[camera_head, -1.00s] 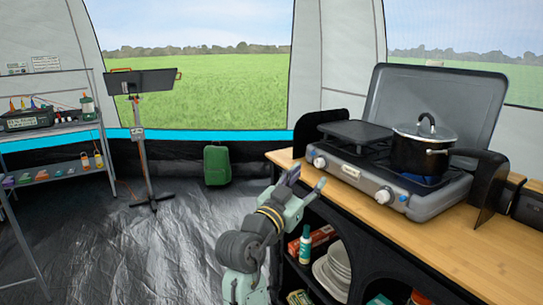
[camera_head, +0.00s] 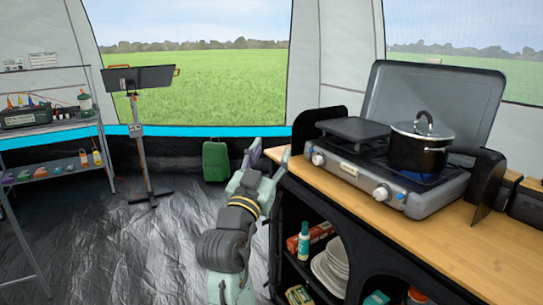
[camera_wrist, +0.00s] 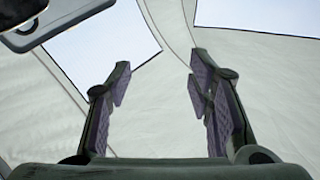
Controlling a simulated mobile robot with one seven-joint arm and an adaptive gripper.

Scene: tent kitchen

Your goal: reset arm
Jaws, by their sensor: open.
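My gripper (camera_head: 268,158) is open and empty in the head view, pointing up and away from me just left of the wooden counter's (camera_head: 466,258) left end. My arm reaches up to it from the bottom middle of the picture. In the wrist view my gripper's two fingers (camera_wrist: 160,85) stand wide apart with nothing between them.
A camp stove (camera_head: 385,180) with a black lidded pot (camera_head: 419,150) stands on the counter to the right. Plates (camera_head: 331,268) and a bottle (camera_head: 304,240) sit on shelves below. A metal rack (camera_head: 50,130), a lamp stand (camera_head: 146,150) and a green case (camera_head: 216,162) stand left and behind.

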